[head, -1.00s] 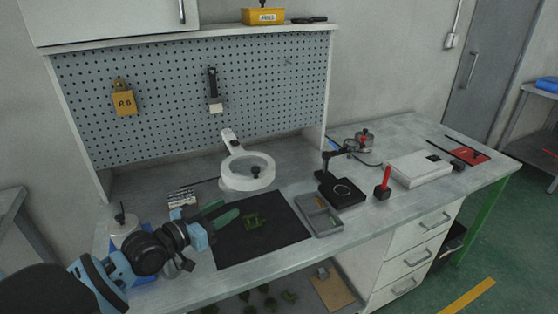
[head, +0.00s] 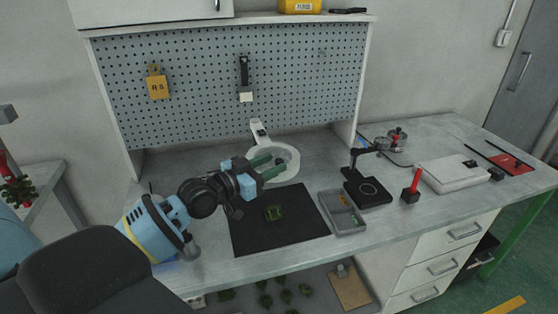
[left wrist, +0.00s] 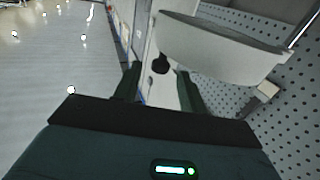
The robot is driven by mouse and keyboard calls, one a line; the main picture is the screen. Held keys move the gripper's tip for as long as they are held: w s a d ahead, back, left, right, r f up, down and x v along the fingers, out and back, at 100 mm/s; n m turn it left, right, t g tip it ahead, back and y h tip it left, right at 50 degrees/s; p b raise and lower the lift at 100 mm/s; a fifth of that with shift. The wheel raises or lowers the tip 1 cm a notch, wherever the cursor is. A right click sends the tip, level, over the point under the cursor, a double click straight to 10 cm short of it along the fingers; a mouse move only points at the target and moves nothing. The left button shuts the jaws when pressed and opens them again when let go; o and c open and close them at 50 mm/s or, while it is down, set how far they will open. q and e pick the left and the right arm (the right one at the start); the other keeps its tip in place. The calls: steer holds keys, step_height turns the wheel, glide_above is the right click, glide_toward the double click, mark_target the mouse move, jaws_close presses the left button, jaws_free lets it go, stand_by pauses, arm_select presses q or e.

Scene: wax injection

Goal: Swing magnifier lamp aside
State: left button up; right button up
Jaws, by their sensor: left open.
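The magnifier lamp has a white ring head (head: 293,157) and a white arm (head: 259,131) behind it, near the pegboard. In the left wrist view its pale round head (left wrist: 220,48) fills the upper right. A dark round knob (left wrist: 160,65) hangs by the head. My left gripper (head: 277,164) overlaps the front left of the ring in the head view. Its green fingers are apart in the left wrist view (left wrist: 160,84), with the knob showing between and just beyond the tips. I cannot tell whether they touch it. My right gripper is not in view.
A black mat (head: 290,227) with a small green piece (head: 274,213) lies below the gripper. A grey sectioned tray (head: 345,224), a black stand (head: 370,190) and a red-handled tool (head: 413,184) stand to the right. The pegboard (head: 200,90) rises behind.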

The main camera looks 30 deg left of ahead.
mark_target(276, 162)
arm_select(q)
steer(key=shift+x, duration=1.65)
jaws_close()
